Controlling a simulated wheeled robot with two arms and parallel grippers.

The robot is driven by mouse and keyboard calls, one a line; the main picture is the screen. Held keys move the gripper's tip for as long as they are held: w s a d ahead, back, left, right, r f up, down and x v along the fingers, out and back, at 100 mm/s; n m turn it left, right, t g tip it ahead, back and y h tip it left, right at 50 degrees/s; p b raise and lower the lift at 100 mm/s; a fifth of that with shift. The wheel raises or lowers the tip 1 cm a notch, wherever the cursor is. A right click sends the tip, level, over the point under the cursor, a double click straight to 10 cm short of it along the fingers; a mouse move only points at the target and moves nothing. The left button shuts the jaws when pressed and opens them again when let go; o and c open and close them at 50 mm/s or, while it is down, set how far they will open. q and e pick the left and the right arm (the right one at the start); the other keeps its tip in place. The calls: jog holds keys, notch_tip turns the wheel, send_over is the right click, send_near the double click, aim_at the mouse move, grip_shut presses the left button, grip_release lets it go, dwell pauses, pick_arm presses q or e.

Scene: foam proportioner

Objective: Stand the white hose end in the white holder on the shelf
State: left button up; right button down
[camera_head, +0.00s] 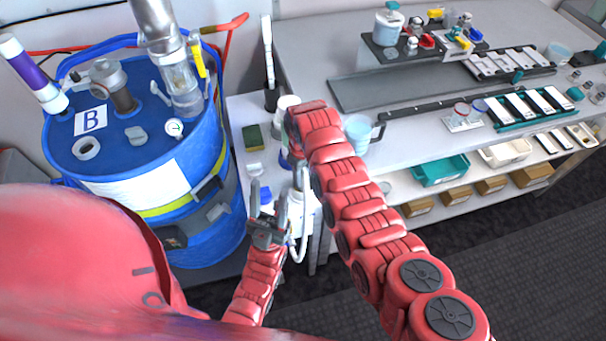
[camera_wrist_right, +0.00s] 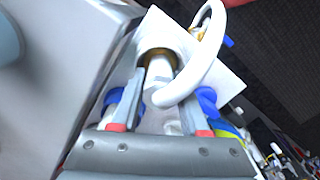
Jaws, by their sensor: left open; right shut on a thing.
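My right gripper (camera_wrist_right: 172,105) is shut on the white hose end (camera_wrist_right: 160,92), which shows between its fingers in the right wrist view. The white hose (camera_wrist_right: 205,70) curves around beside it. In the head view the right arm hides this gripper, and a loop of the hose (camera_head: 304,225) hangs below it. A white cup-like piece (camera_head: 287,102), perhaps the holder, stands on the small white shelf (camera_head: 240,104), partly behind the right arm. My left gripper (camera_head: 268,198) is open and empty, low in front of the shelf, left of the hose loop.
A blue drum (camera_head: 150,200) marked B stands at the left. A black cup (camera_head: 272,98) with an upright white tool and a green sponge (camera_head: 253,138) crowd the small shelf.

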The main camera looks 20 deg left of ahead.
jog(key=shift+f, duration=0.35)
jog(key=c, duration=0.7)
grip_release()
jog(key=shift+w+r+p, duration=0.1)
jog(key=shift+r+p, duration=0.4)
jog(key=shift+r, duration=0.85)
jog(key=shift+r+p, duration=0.5)
jog(key=shift+r, duration=0.9)
jog(key=shift+r+p, duration=0.3)
jog(key=shift+r, duration=2.5)
